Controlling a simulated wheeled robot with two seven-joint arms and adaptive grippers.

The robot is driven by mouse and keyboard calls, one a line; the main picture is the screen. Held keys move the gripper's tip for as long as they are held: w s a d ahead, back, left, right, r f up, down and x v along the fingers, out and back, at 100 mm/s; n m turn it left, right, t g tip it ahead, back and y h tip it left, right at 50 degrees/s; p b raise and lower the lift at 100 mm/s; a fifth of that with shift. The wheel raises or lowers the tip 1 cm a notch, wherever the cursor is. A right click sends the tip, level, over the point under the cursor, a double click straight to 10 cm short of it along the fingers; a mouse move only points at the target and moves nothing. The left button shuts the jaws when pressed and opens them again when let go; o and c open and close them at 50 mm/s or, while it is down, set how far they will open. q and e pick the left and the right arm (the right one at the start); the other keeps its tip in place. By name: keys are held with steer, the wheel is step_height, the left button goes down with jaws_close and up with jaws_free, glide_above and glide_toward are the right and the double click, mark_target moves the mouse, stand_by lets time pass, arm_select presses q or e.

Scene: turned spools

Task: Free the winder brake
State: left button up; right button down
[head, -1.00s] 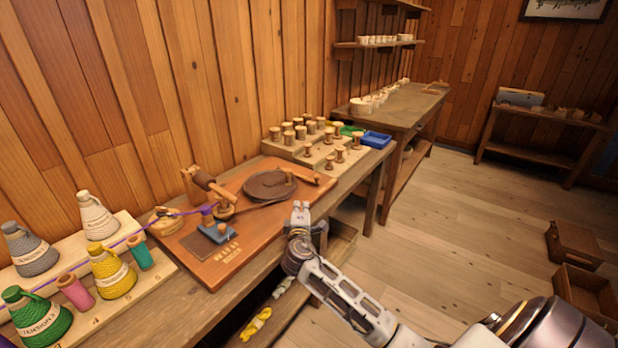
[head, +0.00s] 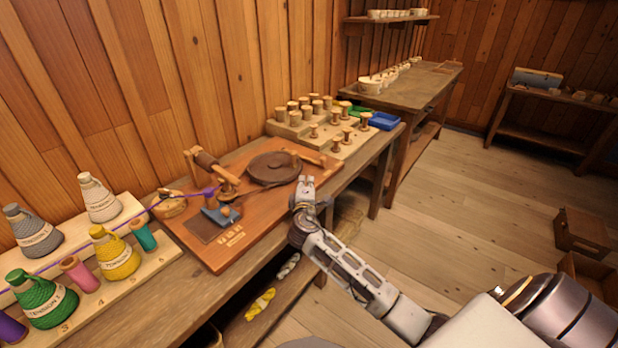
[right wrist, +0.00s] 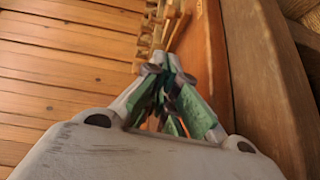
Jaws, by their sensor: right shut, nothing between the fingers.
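The winder stands on a reddish wooden board (head: 215,262) on the bench. It has a dark round wheel (head: 272,168) and a wooden crank at its left (head: 205,160). A pale wooden bar (head: 313,157), perhaps the brake lever, lies at the wheel's right edge. A blue block (head: 221,216) sits near a purple-wound piece (head: 208,193) with purple thread running left. My right gripper (head: 306,182) is shut and empty, over the board's front right edge, just in front of the bar. Its closed fingers show in the right wrist view (right wrist: 167,66). My left gripper is out of view.
Cones of yarn and small spools stand on a rack (head: 150,262) at the left. Wooden spools stand on a stepped block (head: 330,130) behind the winder, near a blue tray (head: 383,121). A lower shelf (head: 240,328) holds yarn.

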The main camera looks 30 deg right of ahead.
steer(key=shift+x, duration=2.35)
steer(key=x, duration=0.4)
steer(key=shift+b, duration=0.35)
steer(key=d, duration=0.1)
steer(key=w+d, duration=0.1)
steer(key=d, duration=0.1)
steer(key=shift+w+d+f, duration=0.1)
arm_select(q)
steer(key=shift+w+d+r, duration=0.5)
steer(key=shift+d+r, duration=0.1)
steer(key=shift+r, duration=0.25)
arm_select(e)
steer(key=shift+w+d+f, duration=0.1)
steer(key=shift+w+d, duration=0.05)
steer(key=shift+d, duration=0.4)
